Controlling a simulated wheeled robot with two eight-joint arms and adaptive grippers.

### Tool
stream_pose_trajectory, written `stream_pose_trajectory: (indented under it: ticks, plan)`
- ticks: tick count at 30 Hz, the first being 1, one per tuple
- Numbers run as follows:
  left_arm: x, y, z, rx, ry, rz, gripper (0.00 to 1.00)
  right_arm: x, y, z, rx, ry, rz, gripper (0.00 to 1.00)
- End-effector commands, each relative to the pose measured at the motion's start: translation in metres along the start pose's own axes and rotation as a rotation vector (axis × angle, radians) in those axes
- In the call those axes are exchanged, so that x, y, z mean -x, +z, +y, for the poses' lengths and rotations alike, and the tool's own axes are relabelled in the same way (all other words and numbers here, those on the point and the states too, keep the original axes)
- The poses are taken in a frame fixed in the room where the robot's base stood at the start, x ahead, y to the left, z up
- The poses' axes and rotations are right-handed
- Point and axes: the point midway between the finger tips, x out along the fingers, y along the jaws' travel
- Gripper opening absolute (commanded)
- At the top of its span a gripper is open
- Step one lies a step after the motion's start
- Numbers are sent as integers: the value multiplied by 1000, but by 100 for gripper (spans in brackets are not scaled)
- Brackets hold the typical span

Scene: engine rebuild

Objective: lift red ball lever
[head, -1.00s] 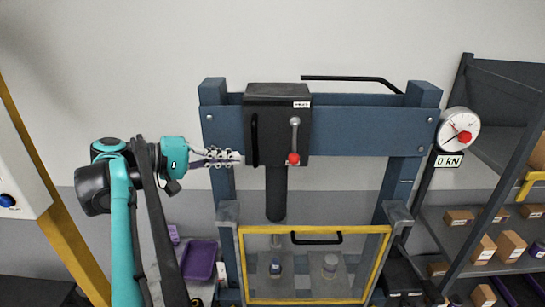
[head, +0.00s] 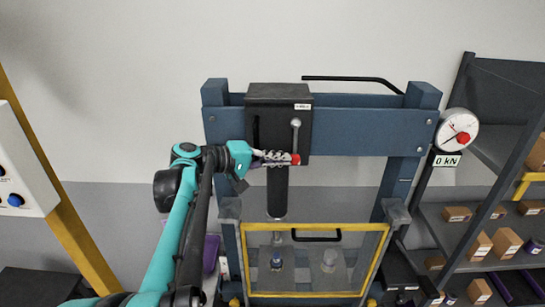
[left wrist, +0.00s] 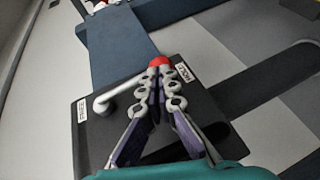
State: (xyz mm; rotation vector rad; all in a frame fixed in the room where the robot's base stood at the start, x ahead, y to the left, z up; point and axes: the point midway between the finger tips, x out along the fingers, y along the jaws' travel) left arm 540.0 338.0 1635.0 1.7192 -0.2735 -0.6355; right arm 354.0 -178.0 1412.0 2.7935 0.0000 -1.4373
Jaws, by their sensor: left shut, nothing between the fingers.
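The red ball (head: 296,159) is the lower end of a grey lever (head: 295,136) on the front of the black press head box (head: 262,98). The lever hangs straight down. My left gripper (head: 288,159) reaches in from the left, shut with nothing between its fingers, its tips at the ball. In the left wrist view the gripper (left wrist: 158,68) has its tips together just at the red ball (left wrist: 159,61), and the lever (left wrist: 118,96) runs off to the left. Whether the tips touch the ball, I cannot tell. My right gripper is not in view.
The blue press frame (head: 360,128) surrounds the box, with a yellow-edged guard (head: 315,226) below. A dial gauge (head: 458,130) and a 0 kN readout (head: 447,160) are at its right. A shelf with small boxes (head: 507,242) stands further right. A purple bin (head: 211,253) lies behind my arm.

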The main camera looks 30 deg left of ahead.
Motion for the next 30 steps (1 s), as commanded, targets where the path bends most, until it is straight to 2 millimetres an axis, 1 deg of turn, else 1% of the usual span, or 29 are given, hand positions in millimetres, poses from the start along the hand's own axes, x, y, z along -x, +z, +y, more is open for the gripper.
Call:
stream_pose_trajectory:
  ticks: [11,30]
  plan:
    - [-1,0,-1,2,5,1,0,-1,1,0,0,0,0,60]
    - [-11,5,-4,53,112,0,0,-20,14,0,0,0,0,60]
